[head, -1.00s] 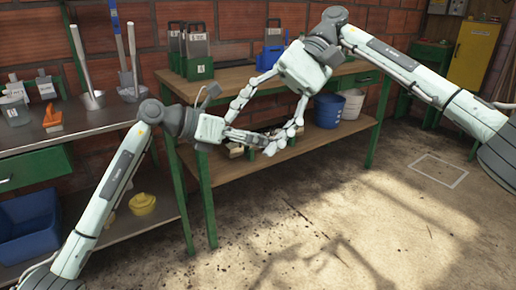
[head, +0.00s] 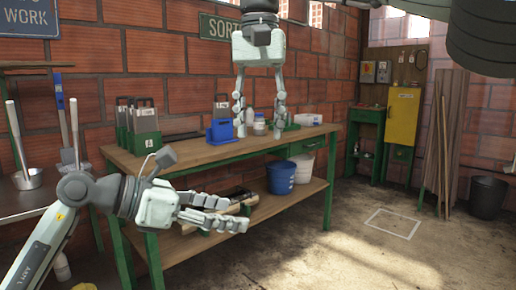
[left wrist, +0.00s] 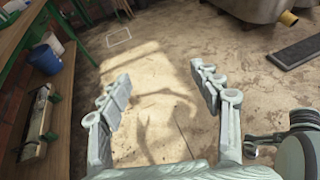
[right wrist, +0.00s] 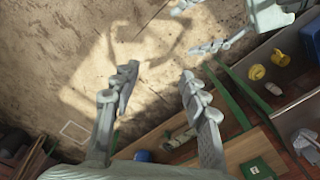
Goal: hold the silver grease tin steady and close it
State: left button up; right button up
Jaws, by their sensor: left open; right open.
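I cannot make out a silver grease tin with certainty. A small jar-like container (head: 260,124) stands on the workbench (head: 190,157) in the head view, seen between my right gripper's fingers; whether it is the tin I cannot tell. My right gripper (head: 261,122) hangs pointing down, open and empty; the right wrist view shows bare floor between its fingers (right wrist: 160,85), with the bench to the lower right. My left gripper (head: 237,212) is open and empty, lower, in front of the bench. The left wrist view shows only floor between its fingers (left wrist: 158,85).
A blue caddy (head: 220,131) and green-based holders (head: 144,142) stand on the bench. A blue bucket (head: 281,178) and a white bucket (head: 303,168) sit on its lower shelf. A metal side table (head: 35,207) is at left.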

aim_at(259, 121)
jog(key=i+l+z, duration=0.3)
jog(key=i+z, duration=0.25)
jog(key=i, duration=0.25)
jog(key=i+z, duration=0.3)
jog(key=i, duration=1.2)
jog(key=i+j+z, duration=0.1)
jog(key=i+z, duration=0.15)
jog(key=i, duration=1.2)
jog(key=i+u, duration=0.25)
jog(key=u, duration=0.25)
jog(key=i+l+u, duration=0.15)
jog(key=u, duration=0.3)
jog(key=i+l+u, duration=0.25)
jog(key=u, duration=0.25)
jog(key=i+u, duration=0.15)
jog(key=u, duration=0.35)
jog(key=i+l+u, duration=0.1)
jog(key=u, duration=0.4)
jog(key=i+l+u, duration=0.1)
jog(key=l+u, duration=0.15)
jog(key=u, duration=0.2)
jog(key=i+l+u, duration=0.2)
jog(key=u, duration=0.2)
jog(key=i+l+u, duration=0.15)
jog(key=l+u, duration=0.25)
